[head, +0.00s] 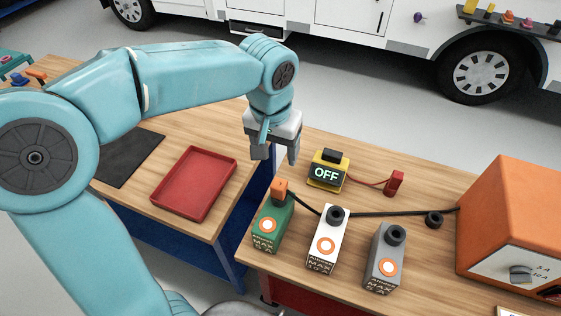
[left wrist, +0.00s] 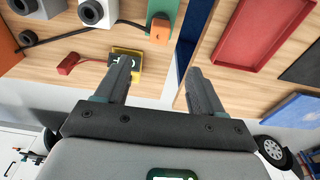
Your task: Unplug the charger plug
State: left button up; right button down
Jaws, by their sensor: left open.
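An orange plug (head: 280,187) sits on top of the green battery box (head: 268,228) at the right table's left end. A black cable (head: 390,212) runs from the plug's side towards the orange charger box (head: 515,228). In the left wrist view the plug (left wrist: 160,31) is at the top, against the green box (left wrist: 164,8). My left gripper (head: 276,154) points down with its fingers open and empty, behind and above the plug, apart from it. In the left wrist view its two fingers (left wrist: 157,70) frame bare table and gap. My right gripper is not in view.
A white box (head: 325,245) and a grey box (head: 384,262) with round black tops stand right of the green one. A yellow OFF display (head: 327,171) with a red plug (head: 395,183) on a wire sits behind. A red tray (head: 194,183) lies on the left table.

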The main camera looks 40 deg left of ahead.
aim_at(279, 183)
pick_arm(q)
jog(key=f, duration=0.5)
jog(key=w+f, duration=0.1)
jog(key=f, duration=0.9)
jog(key=shift+w+a, duration=0.15)
jog(key=shift+w, duration=0.2)
jog(key=shift+s, duration=0.15)
jog(key=c, duration=0.7)
grip_shut()
jog(key=shift+r+p, duration=0.5)
jog(key=shift+r, duration=0.15)
